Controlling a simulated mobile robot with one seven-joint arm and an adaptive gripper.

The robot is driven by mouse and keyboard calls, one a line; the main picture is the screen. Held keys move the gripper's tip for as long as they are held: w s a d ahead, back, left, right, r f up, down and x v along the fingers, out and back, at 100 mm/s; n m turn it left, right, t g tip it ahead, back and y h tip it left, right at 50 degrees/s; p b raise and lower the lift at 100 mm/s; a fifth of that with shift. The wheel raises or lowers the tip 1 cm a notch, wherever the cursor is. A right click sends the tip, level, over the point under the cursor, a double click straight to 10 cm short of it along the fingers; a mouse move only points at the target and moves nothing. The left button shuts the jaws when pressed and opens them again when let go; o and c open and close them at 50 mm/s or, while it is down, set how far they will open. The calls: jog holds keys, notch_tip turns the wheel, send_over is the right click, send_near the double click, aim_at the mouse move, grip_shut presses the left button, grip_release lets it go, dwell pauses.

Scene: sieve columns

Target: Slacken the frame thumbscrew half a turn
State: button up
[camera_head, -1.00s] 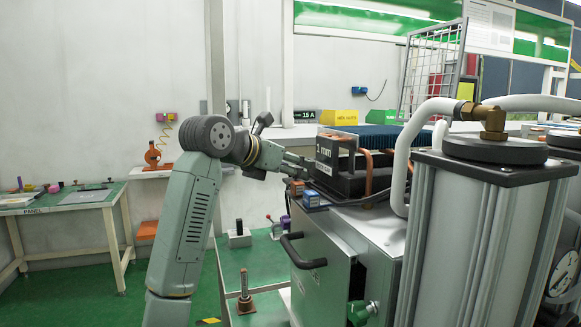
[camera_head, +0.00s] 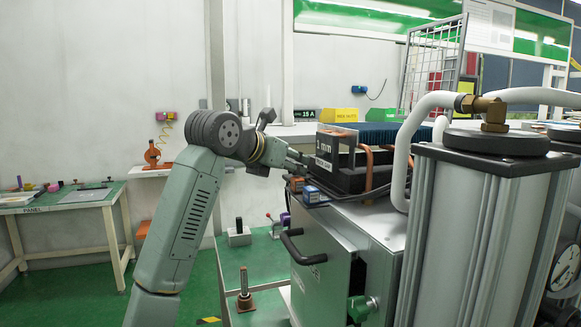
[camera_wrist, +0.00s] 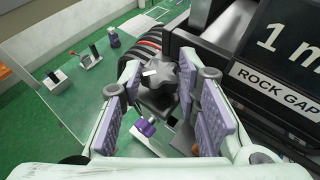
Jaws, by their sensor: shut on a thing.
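The frame thumbscrew (camera_wrist: 160,73) is a dark star-shaped knob in the upper middle of the wrist view, beside the black frame. My gripper (camera_wrist: 163,95) has its purple ridged pads on either side of the knob and is shut on it. In the head view my gripper (camera_head: 299,158) reaches the left end of the black frame (camera_head: 350,178), which carries a "1 mm" plate (camera_head: 328,148). The knob is hidden there behind my gripper. The wrist view shows a "ROCK GAP" label (camera_wrist: 275,88) on the frame. I cannot tell the knob's turn angle.
The grey machine cabinet (camera_head: 325,265) stands below the frame, with a black handle (camera_head: 300,247). Copper pipes and a large cylinder (camera_head: 470,240) stand to the right. A green bench (camera_head: 262,262) with small fixtures lies below my arm. Open floor is at left.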

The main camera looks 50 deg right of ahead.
jog(key=n+t+b, duration=0.2)
jog(key=n+t+y+b, duration=0.1)
jog(key=t+b, duration=0.1)
jog(key=shift+s+f+n, duration=0.2)
jog(key=shift+s+n, duration=0.05)
jog(key=shift+n, duration=0.05)
jog(key=shift+s+d+r+n+t+y+b, duration=0.1)
jog(key=shift+n+t+y+b, duration=0.5)
jog(key=shift+n+t, duration=0.15)
jog(key=shift+s+d+r+n+t+y+b, duration=0.1)
jog(key=shift+n+t+y+b, duration=0.45)
jog(key=shift+n+t, duration=0.2)
jog(key=o, duration=1.2)
jog(key=shift+c, duration=0.2)
jog(key=shift+s, duration=0.15)
